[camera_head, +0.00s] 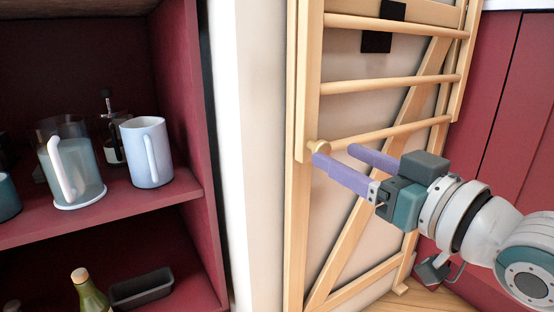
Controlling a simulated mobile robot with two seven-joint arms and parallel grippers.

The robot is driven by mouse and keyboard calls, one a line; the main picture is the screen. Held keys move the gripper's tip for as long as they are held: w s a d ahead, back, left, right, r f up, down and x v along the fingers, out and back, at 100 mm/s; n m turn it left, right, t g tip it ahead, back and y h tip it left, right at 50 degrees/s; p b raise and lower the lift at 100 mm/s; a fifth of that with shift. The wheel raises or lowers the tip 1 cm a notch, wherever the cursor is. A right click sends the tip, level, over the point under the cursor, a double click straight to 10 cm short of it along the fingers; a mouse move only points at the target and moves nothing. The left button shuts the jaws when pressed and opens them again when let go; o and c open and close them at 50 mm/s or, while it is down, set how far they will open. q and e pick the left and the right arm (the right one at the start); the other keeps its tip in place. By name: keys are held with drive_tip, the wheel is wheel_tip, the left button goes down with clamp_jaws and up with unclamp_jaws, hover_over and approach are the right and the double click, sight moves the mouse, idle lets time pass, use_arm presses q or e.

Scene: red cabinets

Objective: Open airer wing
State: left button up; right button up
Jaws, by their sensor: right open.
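The wooden airer (307,85) stands upright against the wall, with several round rungs and diagonal braces. A round wooden knob (318,147) sits on its left post at the height of the lowest visible rung (390,133). My right gripper (334,154) comes in from the right with its two purple fingers open and apart. The nearer fingertip is right by the knob; I cannot tell whether it touches. The farther finger is just below the lowest rung. Nothing shows between the fingers. My left gripper is not in view.
On the left, a red cabinet shelf (110,215) holds a white mug (147,155), a glass jug (85,172) and other vessels. Below are a bottle (92,296) and a dark tray (141,287). Red panels (500,120) stand right of the airer.

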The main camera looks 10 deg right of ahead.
sight(325, 149)
drive_tip(key=b+x, duration=0.1)
drive_tip(key=x, duration=0.3)
drive_tip(key=shift+f+b, duration=0.15)
drive_tip(key=shift+b, duration=0.25)
drive_tip(key=shift+w+a, duration=0.25)
drive_tip(key=shift+w, duration=0.3)
clamp_jaws()
idle(0.6)
